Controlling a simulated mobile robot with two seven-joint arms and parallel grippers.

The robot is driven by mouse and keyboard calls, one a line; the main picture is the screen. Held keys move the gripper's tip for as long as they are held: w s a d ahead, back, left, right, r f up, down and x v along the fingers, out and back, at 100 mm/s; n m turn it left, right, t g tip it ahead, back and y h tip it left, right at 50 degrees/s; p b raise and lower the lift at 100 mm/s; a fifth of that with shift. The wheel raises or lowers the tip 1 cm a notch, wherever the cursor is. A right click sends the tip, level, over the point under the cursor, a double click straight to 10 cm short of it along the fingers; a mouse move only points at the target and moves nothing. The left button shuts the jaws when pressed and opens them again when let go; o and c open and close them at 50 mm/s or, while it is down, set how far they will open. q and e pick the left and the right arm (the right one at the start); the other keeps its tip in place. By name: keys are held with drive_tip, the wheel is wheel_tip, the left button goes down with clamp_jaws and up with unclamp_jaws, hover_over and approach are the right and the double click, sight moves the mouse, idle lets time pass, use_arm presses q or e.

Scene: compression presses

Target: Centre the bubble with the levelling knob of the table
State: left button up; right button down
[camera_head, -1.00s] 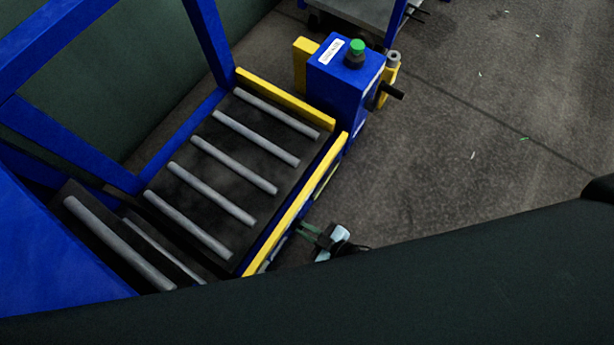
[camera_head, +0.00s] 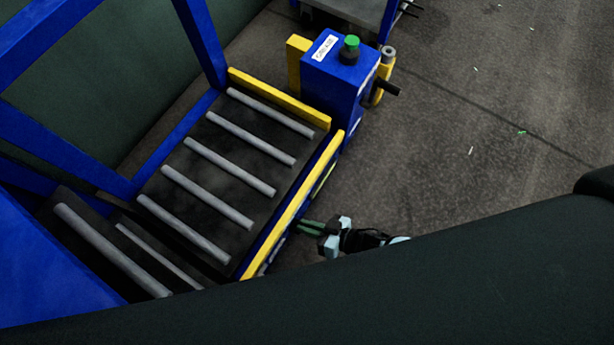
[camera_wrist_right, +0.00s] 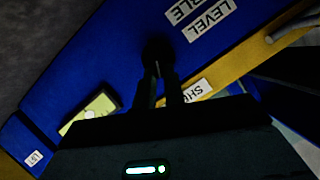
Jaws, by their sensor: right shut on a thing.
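The table (camera_head: 225,165) is a dark roller bed with grey rollers and yellow side rails on a blue frame. My right gripper (camera_head: 305,227) is at the near right side of this frame, below the yellow rail. In the right wrist view my right gripper (camera_wrist_right: 158,72) is shut on the round black levelling knob (camera_wrist_right: 158,50), beside a label reading "LEVEL". A pale yellow-green level vial (camera_wrist_right: 90,112) sits on the blue panel to the left, partly covered by the gripper body. My left gripper is not in view.
A blue control box (camera_head: 340,75) with a green button stands at the table's far right corner. Blue frame posts rise at the left. A grey-topped cart (camera_head: 355,12) is at the back. The floor (camera_head: 480,140) to the right is mostly clear.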

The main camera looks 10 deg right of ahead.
drive_tip(key=shift+d+f+m, duration=0.1)
drive_tip(key=shift+m, duration=0.2)
drive_tip(key=c, duration=1.5)
unclamp_jaws()
drive_tip(key=p+v, duration=0.2)
drive_tip(key=v, duration=0.5)
drive_tip(key=shift+s+d+p, duration=0.1)
drive_tip(key=shift+d+p, duration=0.25)
drive_tip(key=shift+p, duration=0.05)
drive_tip(key=shift+o, duration=0.6)
